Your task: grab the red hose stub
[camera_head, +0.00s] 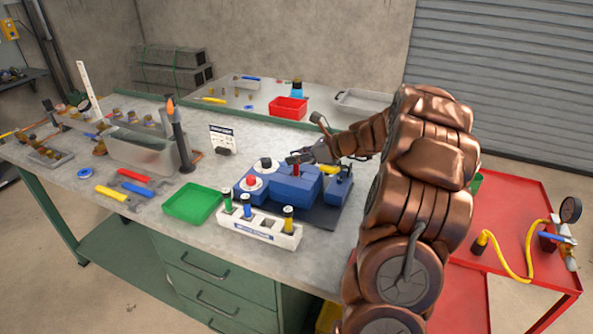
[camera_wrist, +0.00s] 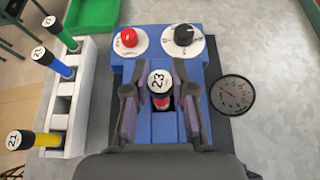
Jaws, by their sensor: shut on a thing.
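The red hose stub (camera_wrist: 161,101) is upright with a black and white cap marked 23. It stands at the blue unit (camera_wrist: 165,135), between my two fingers. In the head view the stub (camera_head: 296,170) shows as a small red piece above the blue unit (camera_head: 292,188). My gripper (camera_wrist: 159,97) is shut on the stub, one finger on each side; the head view shows my gripper (camera_head: 318,154) coming in from the right. The stub's lower end is hidden, so I cannot tell whether it is still seated.
A white rack (camera_head: 262,228) holds green, blue and yellow stubs. A red button (camera_wrist: 129,38), a black knob (camera_wrist: 184,35) and a round gauge (camera_wrist: 232,95) are close by. A green tray (camera_head: 193,203) lies left. Grey bench surface is free right of the gauge.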

